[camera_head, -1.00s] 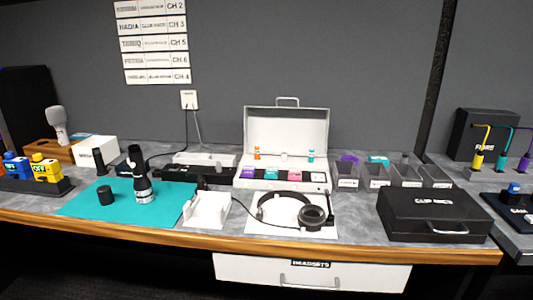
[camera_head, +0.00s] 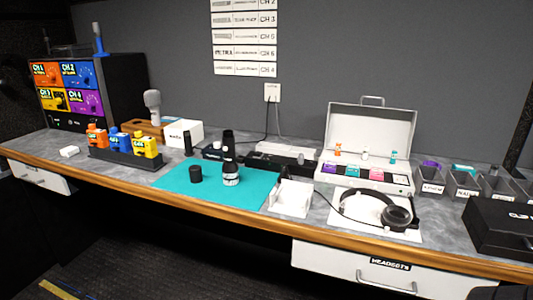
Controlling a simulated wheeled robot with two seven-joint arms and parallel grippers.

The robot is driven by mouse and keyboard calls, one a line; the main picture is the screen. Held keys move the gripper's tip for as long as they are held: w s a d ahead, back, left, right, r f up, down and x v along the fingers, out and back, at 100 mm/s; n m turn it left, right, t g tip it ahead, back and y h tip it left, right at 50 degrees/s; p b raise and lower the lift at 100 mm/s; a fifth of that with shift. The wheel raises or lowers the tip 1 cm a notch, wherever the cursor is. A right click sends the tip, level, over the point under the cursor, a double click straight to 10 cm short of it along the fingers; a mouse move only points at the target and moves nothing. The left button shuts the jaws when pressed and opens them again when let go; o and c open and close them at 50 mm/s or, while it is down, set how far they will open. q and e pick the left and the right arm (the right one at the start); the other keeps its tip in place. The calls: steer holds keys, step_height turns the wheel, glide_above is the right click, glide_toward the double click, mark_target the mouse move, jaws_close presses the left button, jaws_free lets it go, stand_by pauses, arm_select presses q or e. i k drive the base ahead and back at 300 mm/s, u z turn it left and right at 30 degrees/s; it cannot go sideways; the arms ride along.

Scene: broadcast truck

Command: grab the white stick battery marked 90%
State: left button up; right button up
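I cannot make out a white stick battery marked 90%; no such marking is readable at this size. A small white block (camera_head: 69,151) lies on the bench at the left, with no readable label. A low white and black unit (camera_head: 285,155) stands at the back of the bench behind the teal mat (camera_head: 257,190); its details are too small to read. Neither of my grippers shows clearly. A dark rounded shape at the bottom right edge may be part of me.
A black rack (camera_head: 110,90) with coloured panels stands at the far left. A dark stand holds orange, blue and yellow packs (camera_head: 145,145). A black microphone (camera_head: 230,160) stands on the mat. Headphones (camera_head: 385,210), an open white case (camera_head: 370,140) and a black case (camera_head: 505,228) are to the right.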

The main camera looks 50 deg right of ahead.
mark_target(365, 152)
steer(key=u, duration=0.5)
steer(key=i, duration=1.8)
steer(key=z, duration=2.55)
